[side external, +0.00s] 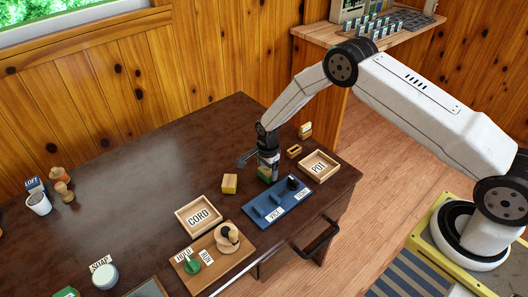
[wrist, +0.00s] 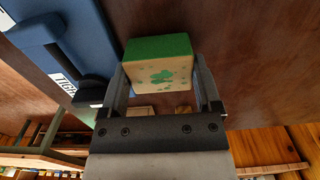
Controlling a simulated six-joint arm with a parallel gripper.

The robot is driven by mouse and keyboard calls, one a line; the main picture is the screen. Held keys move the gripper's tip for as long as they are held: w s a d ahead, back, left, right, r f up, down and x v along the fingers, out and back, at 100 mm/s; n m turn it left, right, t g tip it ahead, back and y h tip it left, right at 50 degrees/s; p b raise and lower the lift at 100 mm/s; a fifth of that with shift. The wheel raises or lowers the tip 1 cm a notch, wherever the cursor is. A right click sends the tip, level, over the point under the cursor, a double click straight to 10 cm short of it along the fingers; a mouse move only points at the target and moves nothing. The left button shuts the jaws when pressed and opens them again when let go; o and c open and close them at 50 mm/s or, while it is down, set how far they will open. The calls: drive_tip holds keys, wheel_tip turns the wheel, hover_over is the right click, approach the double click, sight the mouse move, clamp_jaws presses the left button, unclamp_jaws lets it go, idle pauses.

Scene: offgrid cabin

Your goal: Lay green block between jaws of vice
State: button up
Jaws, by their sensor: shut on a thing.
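The green block (wrist: 158,68) has a green top band and a pale face with green marks in the wrist view. My gripper (wrist: 161,88) is shut on it, one finger on each side. In the side view, my gripper (side external: 267,168) points down just behind the vice, and the block (side external: 264,174) shows partly below it. The blue vice (side external: 262,207) lies near the table's front edge, with white labels and a black part at its right end. It also shows at the upper left of the wrist view (wrist: 50,30), apart from the block. The gap between its jaws is hard to make out.
The CORD tray (side external: 180,221) is left of the vice, the POT tray (side external: 332,173) right. A wooden board (side external: 205,266) with knobs lies front left. The table's back middle is clear.

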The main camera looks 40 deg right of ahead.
drive_tip(key=shift+r, duration=0.55)
idle(0.4)
drive_tip(key=shift+r, duration=1.65)
drive_tip(key=shift+r, duration=0.15)
drive_tip(key=shift+s+r+n, duration=0.2)
drive_tip(key=shift+r+n, duration=0.3)
drive_tip(key=s+d+r+n, duration=0.1)
drive_tip(key=s+r+n, duration=1.1)
drive_tip(key=r+n, duration=0.4)
drive_tip(key=shift+s+d+r+n, duration=0.25)
drive_tip(key=shift+s+d+n, duration=0.1)
drive_tip(key=shift+n, duration=0.25)
drive_tip(key=shift+w+a+f, duration=0.1)
